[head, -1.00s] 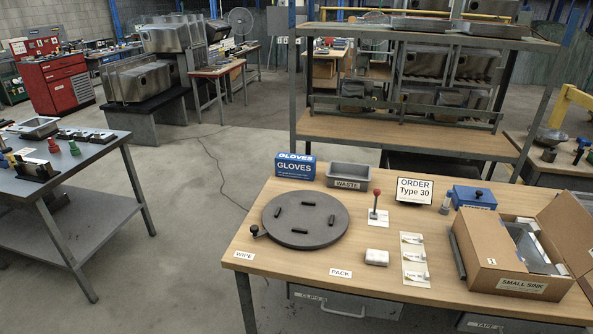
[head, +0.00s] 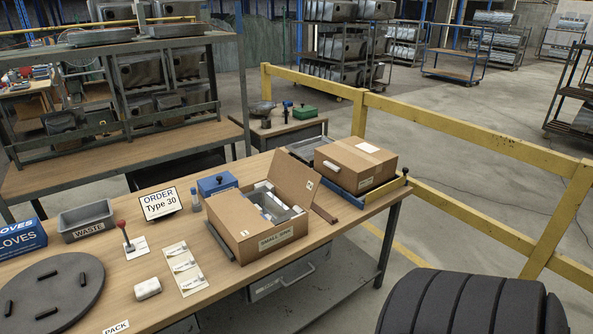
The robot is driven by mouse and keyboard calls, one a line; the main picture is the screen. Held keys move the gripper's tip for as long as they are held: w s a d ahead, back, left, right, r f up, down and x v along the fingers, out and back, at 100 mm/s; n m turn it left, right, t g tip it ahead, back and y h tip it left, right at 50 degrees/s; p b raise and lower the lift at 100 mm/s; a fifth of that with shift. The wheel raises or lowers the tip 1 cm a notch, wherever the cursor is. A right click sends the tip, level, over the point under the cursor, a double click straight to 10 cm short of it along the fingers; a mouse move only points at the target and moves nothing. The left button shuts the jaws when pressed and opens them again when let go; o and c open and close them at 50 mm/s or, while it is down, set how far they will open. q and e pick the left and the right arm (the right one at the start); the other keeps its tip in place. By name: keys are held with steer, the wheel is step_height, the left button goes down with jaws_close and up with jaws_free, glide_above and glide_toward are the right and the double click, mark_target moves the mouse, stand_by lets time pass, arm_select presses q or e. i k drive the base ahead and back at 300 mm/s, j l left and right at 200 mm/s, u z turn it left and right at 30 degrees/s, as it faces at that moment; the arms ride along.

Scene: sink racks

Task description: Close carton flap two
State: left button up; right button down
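The open brown carton (head: 243,243) stands on the wooden bench, with a "SMALL SINK" label on its front. A grey metal sink (head: 281,213) with white pieces beside it shows inside. One large flap (head: 297,180) stands up and leans outward at the carton's back right. The carton's top is open, and I cannot tell which flap is flap two. Neither gripper is in view. A dark ribbed shape, seemingly part of my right arm, fills the lower right corner.
A closed carton (head: 354,160) sits on a blue-edged tray at the bench's right end. Dark bars lie left and right of the open carton. A blue box (head: 217,184), order sign (head: 160,203), waste bin (head: 86,221) and turntable (head: 52,291) stand left. A yellow rail (head: 455,137) runs behind.

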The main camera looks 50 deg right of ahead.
mark_target(298, 180)
steer(key=k+l, duration=0.1)
steer(key=l, duration=0.6)
steer(key=k+l+u, duration=0.15)
steer(key=l, duration=1.25)
steer(key=k+l+u, duration=0.1)
steer(key=l, duration=0.6)
steer(key=k+l, duration=0.25)
steer(key=l, duration=0.4)
steer(key=k+l+u, duration=0.15)
steer(key=l, duration=0.55)
steer(key=k+l, duration=0.15)
steer(key=l, duration=0.5)
steer(key=k+l+u, duration=0.1)
steer(key=l, duration=0.55)
steer(key=k, duration=0.1)
